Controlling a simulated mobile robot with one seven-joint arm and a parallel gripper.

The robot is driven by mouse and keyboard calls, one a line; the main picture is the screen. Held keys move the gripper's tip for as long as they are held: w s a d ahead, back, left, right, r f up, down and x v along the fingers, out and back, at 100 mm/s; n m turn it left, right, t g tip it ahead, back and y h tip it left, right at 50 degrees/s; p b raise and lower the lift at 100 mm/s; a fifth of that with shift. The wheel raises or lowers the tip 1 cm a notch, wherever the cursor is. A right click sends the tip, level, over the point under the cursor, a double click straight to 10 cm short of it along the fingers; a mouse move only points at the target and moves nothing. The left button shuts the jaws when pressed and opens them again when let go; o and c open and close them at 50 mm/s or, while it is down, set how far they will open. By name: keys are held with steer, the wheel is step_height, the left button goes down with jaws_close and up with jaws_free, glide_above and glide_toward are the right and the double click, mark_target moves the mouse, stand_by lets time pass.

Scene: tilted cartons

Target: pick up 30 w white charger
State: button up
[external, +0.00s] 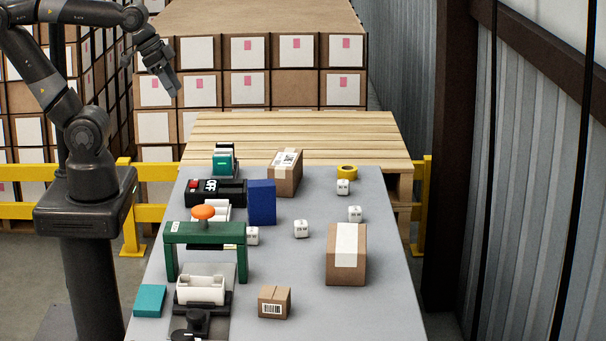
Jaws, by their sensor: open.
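Several small white cube-shaped chargers stand on the grey table. One charger (343,187) is at the back by the yellow tape roll, and another charger (355,214) is a little nearer on the right. A third charger (301,229) is near the middle. My gripper (172,88) is open and empty, raised beyond the table's back left, well away from all the chargers.
A green frame (205,233) with an orange knob, a blue box (262,202) and a dark device (215,192) crowd the left side. Cartons stand at the back (285,172), right (346,254) and front (274,301). The yellow tape roll (347,171) lies at the back. Table between chargers is clear.

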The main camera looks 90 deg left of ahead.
steer(key=w+a, duration=0.2)
steer(key=w, duration=1.2)
steer(key=m+g, duration=0.1)
glide_above(343, 181)
steer(key=s, duration=0.4)
step_height(343, 181, down, 22)
steer(key=x, duration=1.1)
steer(key=shift+s+f, duration=0.1)
steer(key=shift+f, duration=0.2)
steer(key=shift+c, duration=0.5)
steer(key=c, duration=1)
